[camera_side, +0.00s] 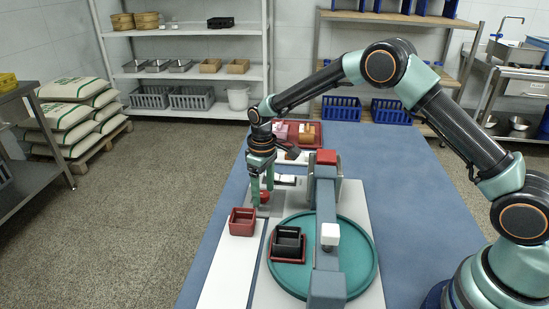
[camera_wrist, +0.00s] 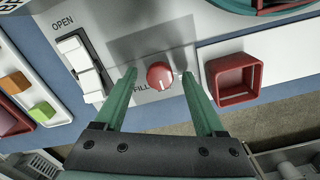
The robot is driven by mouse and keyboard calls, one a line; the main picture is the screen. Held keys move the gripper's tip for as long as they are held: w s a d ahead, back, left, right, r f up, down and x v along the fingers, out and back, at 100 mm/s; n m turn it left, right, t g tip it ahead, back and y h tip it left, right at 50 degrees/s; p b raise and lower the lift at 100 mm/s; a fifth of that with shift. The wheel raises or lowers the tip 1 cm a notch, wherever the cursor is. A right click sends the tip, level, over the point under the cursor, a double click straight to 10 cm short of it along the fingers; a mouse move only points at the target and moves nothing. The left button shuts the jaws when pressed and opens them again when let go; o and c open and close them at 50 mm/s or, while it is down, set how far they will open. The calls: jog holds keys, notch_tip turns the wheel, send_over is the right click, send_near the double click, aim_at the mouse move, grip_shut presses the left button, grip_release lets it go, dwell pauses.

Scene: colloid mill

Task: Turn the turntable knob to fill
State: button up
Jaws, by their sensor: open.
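The red round knob (camera_wrist: 160,75) sits on a light panel with a FILL label (camera_wrist: 140,88) at its lower left in the wrist view. A short white mark shows on its face. The knob (camera_side: 264,197) is partly hidden by my fingers in the side view. My gripper (camera_wrist: 158,73) is open, with one green finger on each side of the knob and gaps between. In the side view my gripper (camera_side: 262,187) points down at the knob. The green turntable (camera_side: 352,272) carries a black box (camera_side: 288,243) in a red holder.
A white switch (camera_wrist: 84,65) under an OPEN label stands left of the knob in the wrist view. An empty red square holder (camera_side: 242,222) is close by. A grey beam (camera_side: 327,215) crosses above the turntable. A red tray (camera_side: 309,143) with coloured blocks lies behind.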

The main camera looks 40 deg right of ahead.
grip_shut()
jog(key=shift+m, duration=0.4)
jog(key=m, duration=0.5)
jog(key=shift+m, duration=0.3)
jog(key=m, duration=0.5)
jog(key=shift+m, duration=0.3)
grip_release()
